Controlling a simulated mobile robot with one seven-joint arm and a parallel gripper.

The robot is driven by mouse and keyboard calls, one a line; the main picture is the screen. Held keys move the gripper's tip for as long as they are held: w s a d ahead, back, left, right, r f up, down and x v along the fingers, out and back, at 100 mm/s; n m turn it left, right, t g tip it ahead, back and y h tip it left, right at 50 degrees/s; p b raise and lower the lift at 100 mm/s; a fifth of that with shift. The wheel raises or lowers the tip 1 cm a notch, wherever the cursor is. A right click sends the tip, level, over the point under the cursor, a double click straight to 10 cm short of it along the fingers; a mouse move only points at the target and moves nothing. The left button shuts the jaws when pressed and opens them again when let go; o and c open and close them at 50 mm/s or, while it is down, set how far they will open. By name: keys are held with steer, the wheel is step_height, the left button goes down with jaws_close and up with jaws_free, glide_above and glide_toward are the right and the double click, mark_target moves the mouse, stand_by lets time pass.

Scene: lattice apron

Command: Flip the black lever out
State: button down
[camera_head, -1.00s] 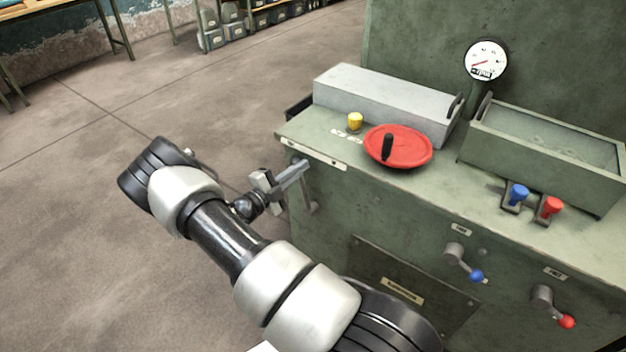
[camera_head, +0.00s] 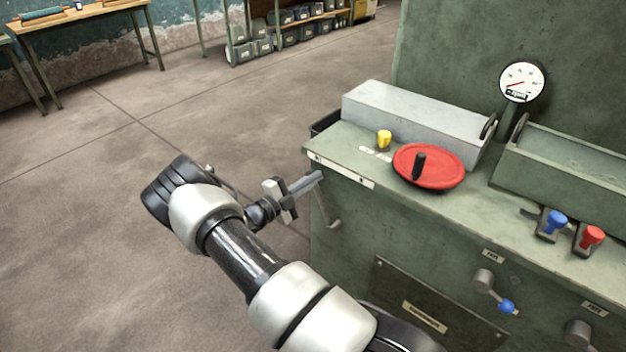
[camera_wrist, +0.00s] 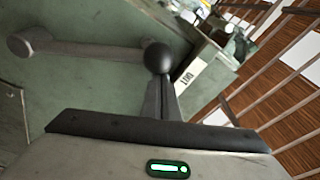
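The lever (camera_head: 327,207) is a grey arm on the left end of the green machine's front. In the wrist view the lever arm (camera_wrist: 90,48) runs across to a black ball knob (camera_wrist: 158,56). A white label reading OUT (camera_wrist: 190,77) is on the machine beside the knob. My gripper (camera_head: 318,176) is at the machine's left front corner, at the upper end of the lever. In the wrist view my gripper's fingers (camera_wrist: 162,85) look closed together, with their tips at the knob. Whether they touch the knob is unclear. In the head view the fingers hide the knob.
On the machine top (camera_head: 350,150) are a red disc with a black handle (camera_head: 430,168), a yellow knob (camera_head: 384,138), and blue (camera_head: 556,220) and red (camera_head: 592,236) levers. A blue-tipped crank (camera_head: 506,306) is on the front. The floor (camera_head: 100,240) to the left is clear.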

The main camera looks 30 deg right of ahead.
steer(key=shift+w+a+f+t, duration=0.15)
steer(key=shift+w+a+t, duration=0.2)
steer(key=shift+w, duration=0.1)
steer(key=r+p+v, duration=0.1)
steer(key=p+v, duration=0.1)
steer(key=v, duration=1.5)
steer(key=shift+s+f, duration=0.25)
